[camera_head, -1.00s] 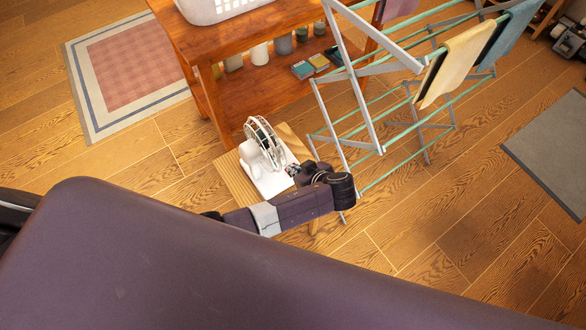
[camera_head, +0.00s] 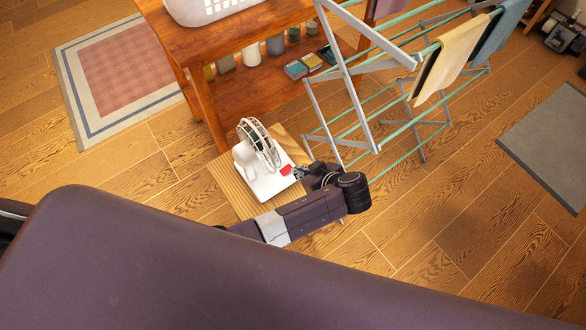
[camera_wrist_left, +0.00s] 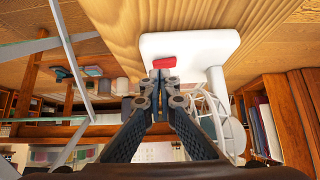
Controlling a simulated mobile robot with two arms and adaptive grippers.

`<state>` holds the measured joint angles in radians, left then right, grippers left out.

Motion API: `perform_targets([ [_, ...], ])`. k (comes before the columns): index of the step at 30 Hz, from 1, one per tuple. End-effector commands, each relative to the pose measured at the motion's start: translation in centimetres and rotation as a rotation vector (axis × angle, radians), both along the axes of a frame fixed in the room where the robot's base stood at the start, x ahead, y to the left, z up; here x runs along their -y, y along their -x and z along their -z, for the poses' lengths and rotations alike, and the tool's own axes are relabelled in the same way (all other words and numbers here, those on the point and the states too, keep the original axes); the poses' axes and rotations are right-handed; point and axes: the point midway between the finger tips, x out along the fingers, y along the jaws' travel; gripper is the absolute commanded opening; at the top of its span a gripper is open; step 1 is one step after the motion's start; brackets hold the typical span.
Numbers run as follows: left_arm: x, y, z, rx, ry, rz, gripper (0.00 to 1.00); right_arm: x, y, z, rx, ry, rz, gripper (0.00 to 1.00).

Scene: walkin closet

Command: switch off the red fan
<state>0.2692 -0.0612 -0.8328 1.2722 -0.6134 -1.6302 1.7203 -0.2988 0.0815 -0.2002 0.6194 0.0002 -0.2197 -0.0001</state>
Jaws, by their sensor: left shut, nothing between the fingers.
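A small fan (camera_head: 246,152) with a white body and pale round cage stands upright on a small wooden stool (camera_head: 228,185). Its flat white base (camera_wrist_left: 205,44) carries a red switch (camera_head: 286,170), which also shows in the left wrist view (camera_wrist_left: 164,63). The switch is the only red part I see on the fan. My left gripper (camera_head: 301,172) is shut and empty, its tips right beside the switch. In the left wrist view the closed fingertips (camera_wrist_left: 164,76) sit just below the switch; I cannot tell whether they touch it. My right gripper is not in view.
A wooden shelf table (camera_head: 215,48) with a white basket (camera_head: 205,10) stands behind the stool. A metal drying rack (camera_head: 347,85) with hanging cloths stands close to the right of my gripper. Open floor lies to the right, with a grey mat (camera_head: 550,145).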

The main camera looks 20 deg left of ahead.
Motion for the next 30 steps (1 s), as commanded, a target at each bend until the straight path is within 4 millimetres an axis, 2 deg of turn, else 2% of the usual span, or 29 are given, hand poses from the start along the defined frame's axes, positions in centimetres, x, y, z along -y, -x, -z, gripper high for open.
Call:
perform_targets([
  [6,2.5,2.2,-3.5,0.001,-0.002,-0.005,0.0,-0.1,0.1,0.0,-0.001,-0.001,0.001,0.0],
  [12,3.7,3.3,-5.3,0.002,-0.009,-0.008,0.0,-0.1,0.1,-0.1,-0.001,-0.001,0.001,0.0],
  [30,3.9,3.5,-5.7,0.002,-0.011,-0.01,0.0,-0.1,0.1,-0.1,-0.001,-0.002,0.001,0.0],
])
